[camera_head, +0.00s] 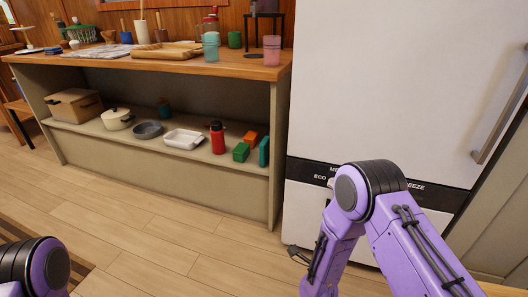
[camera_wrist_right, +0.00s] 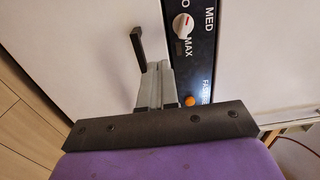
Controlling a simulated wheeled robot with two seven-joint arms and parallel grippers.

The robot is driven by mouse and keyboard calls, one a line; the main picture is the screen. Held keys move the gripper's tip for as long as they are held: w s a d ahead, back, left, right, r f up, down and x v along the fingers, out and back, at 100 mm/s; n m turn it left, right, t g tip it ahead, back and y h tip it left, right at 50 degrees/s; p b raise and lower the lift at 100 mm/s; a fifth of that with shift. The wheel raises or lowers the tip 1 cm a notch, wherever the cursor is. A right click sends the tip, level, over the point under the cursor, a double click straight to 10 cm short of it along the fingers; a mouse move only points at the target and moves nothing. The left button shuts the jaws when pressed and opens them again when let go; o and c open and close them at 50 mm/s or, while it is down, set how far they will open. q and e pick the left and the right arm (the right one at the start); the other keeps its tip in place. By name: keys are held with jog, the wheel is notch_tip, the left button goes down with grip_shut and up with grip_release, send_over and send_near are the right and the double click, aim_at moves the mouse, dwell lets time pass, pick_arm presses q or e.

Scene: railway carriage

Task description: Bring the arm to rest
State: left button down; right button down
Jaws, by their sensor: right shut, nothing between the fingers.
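My right arm (camera_head: 365,190) comes in from the lower right in the head view, bent at a black and purple joint in front of the white fridge. Its lower link runs down to the bottom edge. In the right wrist view my right gripper (camera_wrist_right: 148,72) shows as grey and black fingers, shut and empty, with the fridge front behind them. I cannot tell whether they touch it. Part of my left arm (camera_head: 38,266) shows at the lower left; its gripper is out of view.
The white fridge (camera_head: 390,80) has a black control strip, whose dial (camera_wrist_right: 183,25) shows in the wrist view. A wooden counter (camera_head: 225,68) holds cups and boards. Its lower shelf (camera_head: 90,128) holds a red bottle (camera_head: 217,138), pots and boxes. Floor (camera_head: 170,225) before the counter is clear.

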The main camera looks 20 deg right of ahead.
jog(key=s+a+f+n+g+y, duration=0.3)
jog(key=s+f+n+g+y, duration=0.25)
jog(key=s+f+n, duration=0.65)
jog(key=s+f+n+g+y, duration=0.1)
jog(key=s+f+n+g, duration=0.15)
jog(key=s, duration=0.65)
jog(key=s+f+n+g, duration=0.2)
jog(key=s+n+g, duration=0.2)
jog(key=s, duration=0.4)
notch_tip(320, 180, up, 26)
jog(key=s+p, duration=0.1)
jog(key=p, duration=2.4)
jog(key=shift+p, duration=0.3)
jog(key=shift+f+m, duration=0.1)
jog(key=shift+m, duration=0.15)
